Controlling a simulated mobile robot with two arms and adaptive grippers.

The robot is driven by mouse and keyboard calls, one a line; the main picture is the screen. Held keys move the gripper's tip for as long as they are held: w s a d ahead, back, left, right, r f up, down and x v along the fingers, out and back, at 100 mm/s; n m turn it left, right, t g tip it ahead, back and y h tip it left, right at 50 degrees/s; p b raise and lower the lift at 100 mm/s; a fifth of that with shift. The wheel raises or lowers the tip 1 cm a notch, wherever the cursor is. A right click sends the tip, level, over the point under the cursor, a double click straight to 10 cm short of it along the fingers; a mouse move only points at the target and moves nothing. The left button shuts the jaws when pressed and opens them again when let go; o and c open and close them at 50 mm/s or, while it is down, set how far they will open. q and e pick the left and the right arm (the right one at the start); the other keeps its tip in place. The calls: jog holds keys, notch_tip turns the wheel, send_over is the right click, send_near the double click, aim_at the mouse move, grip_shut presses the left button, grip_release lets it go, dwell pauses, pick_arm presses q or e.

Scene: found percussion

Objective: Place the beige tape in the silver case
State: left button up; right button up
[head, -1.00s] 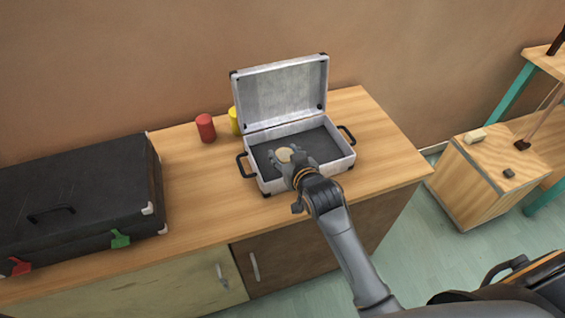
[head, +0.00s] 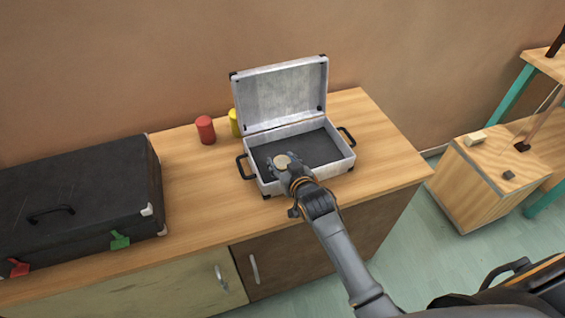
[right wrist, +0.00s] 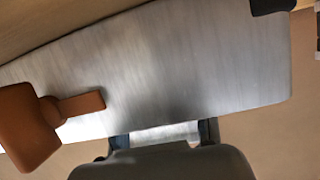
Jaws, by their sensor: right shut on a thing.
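The silver case (head: 251,164) stands open on the wooden cabinet top, its lid (head: 282,96) raised at the back and its dark inside largely bare. My right gripper (head: 285,165) is shut on the beige tape (head: 282,160), a small round pale disc. It holds the tape over the front left part of the case's inside. I cannot tell whether the tape touches the floor of the case. In the right wrist view the fingertips (right wrist: 165,135) show at the bottom, before a brushed silver surface (right wrist: 190,65). My left gripper is not in view.
A red cylinder (head: 205,129) and a yellow cylinder (head: 234,121) stand left of the case, near the wall. A large black case (head: 80,190) lies shut at the left. The cabinet top right of the silver case (head: 385,150) is clear.

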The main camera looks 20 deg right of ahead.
jog(key=shift+s+f, duration=0.2)
jog(key=shift+f, duration=0.4)
jog(key=shift+s+f, duration=0.2)
jog(key=shift+f, duration=0.35)
jog(key=o, duration=1)
jog(key=shift+o, duration=0.2)
jog(key=shift+w+r, duration=0.15)
jog(key=shift+r, duration=0.35)
jog(key=v, duration=0.8)
jog(key=r+p+v, duration=0.1)
jog(key=v, duration=0.3)
jog(key=shift+w, duration=0.2)
